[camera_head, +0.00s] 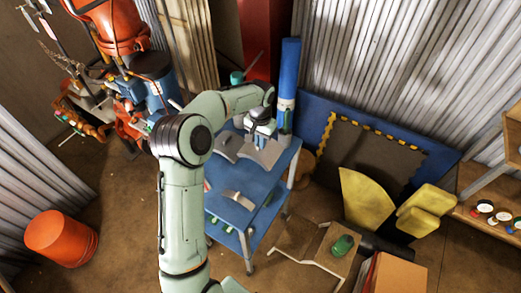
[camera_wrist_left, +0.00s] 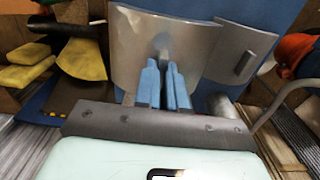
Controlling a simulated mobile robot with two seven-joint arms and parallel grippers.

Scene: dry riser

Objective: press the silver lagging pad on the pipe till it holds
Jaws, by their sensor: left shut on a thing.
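Beneath my left gripper (camera_head: 262,134), a curved silver lagging pad (camera_head: 264,154) is at the far end of the blue cart top. In the left wrist view the blue fingers (camera_wrist_left: 164,85) are close together on the middle of this pad (camera_wrist_left: 135,48), shut on it; the fingertips partly hide the grip point. I cannot tell if the pad still touches the cart. The upright blue pipe (camera_head: 290,65) with a pale band stands just right of the gripper, apart from the pad. My right gripper is out of view.
A second silver pad (camera_head: 228,145) lies left of the held one; a grey piece (camera_head: 239,200) lies nearer on the blue cart (camera_head: 225,178). Yellow foam pieces (camera_head: 366,200) and a green item (camera_head: 342,245) are right. An orange bucket (camera_head: 62,238) stands left on open floor.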

